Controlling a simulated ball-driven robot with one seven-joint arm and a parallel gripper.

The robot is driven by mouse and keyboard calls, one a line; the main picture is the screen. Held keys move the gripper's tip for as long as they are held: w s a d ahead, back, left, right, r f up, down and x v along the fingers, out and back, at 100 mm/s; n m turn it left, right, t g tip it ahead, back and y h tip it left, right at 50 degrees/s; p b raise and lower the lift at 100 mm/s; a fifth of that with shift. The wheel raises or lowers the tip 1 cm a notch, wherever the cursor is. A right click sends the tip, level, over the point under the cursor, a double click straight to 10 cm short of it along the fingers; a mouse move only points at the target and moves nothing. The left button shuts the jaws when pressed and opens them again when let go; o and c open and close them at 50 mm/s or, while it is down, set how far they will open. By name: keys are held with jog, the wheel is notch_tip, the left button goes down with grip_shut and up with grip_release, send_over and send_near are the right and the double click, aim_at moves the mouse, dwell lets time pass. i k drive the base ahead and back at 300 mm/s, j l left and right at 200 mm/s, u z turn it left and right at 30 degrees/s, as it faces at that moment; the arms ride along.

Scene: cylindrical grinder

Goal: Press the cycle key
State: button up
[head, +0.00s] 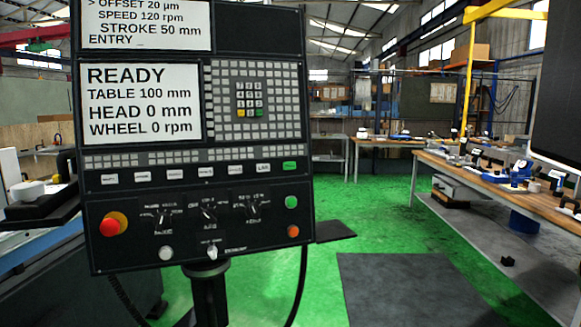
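The black control panel (190,255) of the grinder stands upright, close in front of me. Its lower screen (138,103) reads READY, TABLE 100 mm, HEAD 0 mm, WHEEL 0 rpm. The upper screen (150,24) shows OFFSET 20 µm, SPEED 120 rpm, STROKE 50 mm and ENTRY. A row of white keys ends at the right in a green key (290,166). Below it are a round green button (291,202) and an orange button (293,231). The key labels are too small to tell which is the cycle key. My gripper is not in view.
A red stop knob (113,224) sits at the panel's lower left. Machine parts (38,205) stand at the left. A wooden workbench (500,187) with tools runs along the right. Dark mats (410,290) lie on the green floor, which is mostly open between panel and bench.

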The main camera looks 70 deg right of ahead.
aim_at(290, 165)
jog(key=z, duration=1.6)
jog(key=i+l, duration=0.15)
jog(key=l, duration=0.25)
jog(key=i+l, duration=0.2)
jog(key=l, duration=0.2)
jog(key=i+l, duration=0.15)
jog(key=l, duration=0.25)
